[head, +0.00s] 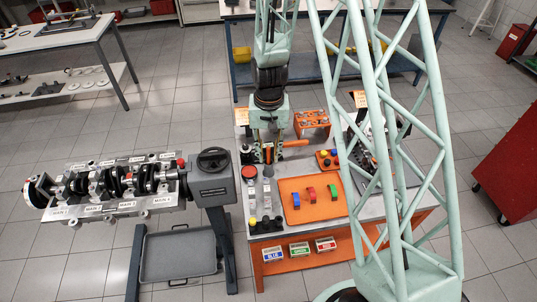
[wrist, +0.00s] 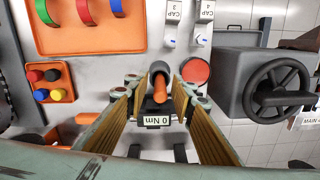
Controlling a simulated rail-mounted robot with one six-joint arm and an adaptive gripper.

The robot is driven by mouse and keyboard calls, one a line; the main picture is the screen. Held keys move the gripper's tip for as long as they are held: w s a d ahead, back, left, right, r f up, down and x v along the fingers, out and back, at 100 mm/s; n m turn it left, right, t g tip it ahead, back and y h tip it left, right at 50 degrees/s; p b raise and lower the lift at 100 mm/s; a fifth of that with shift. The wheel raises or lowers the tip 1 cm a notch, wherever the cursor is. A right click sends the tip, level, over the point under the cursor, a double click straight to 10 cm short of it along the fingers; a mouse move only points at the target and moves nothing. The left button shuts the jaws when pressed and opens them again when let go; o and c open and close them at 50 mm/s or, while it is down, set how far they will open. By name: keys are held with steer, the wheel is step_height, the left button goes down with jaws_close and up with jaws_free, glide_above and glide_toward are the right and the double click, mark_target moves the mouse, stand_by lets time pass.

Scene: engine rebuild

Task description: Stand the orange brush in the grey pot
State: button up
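An orange cylindrical part, apparently the brush (wrist: 158,70), shows between my fingers in the wrist view, with a dark part below it. My gripper (wrist: 158,88) points down over the bench, one finger on each side of it. A narrow gap seems to show on both sides, so the fingers look open around it. In the head view, my gripper (head: 265,152) is at the bench's far left part, with a bit of orange between the fingers. I cannot pick out the grey pot with certainty; my fingers and arm cover part of that area.
A red round-topped item (wrist: 195,71) is close beside my right finger in the wrist view. Bearing caps (head: 266,194) and an orange tray (head: 312,199) with coloured shells lie nearer. A coloured-button box (head: 328,160) is right. The crankshaft stand (head: 115,188) is left.

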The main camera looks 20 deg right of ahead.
steer(key=shift+r, duration=0.2)
steer(key=shift+w+r, duration=0.1)
steer(key=shift+r, duration=5.8)
steer(key=shift+r, duration=0.1)
steer(key=shift+r, duration=0.2)
steer(key=s+r+n+t, duration=0.1)
steer(key=s+r, duration=0.6)
steer(key=r, duration=0.4)
steer(key=s+r+n+t, duration=0.1)
steer(key=s+r, duration=0.6)
steer(key=r, duration=0.4)
steer(key=s+r+t, duration=0.1)
steer(key=s+r, duration=0.3)
steer(key=s, duration=0.7)
steer(key=s+r+n+t, duration=0.1)
steer(key=s+r, duration=0.4)
steer(key=s, duration=0.6)
steer(key=shift+s, duration=0.4)
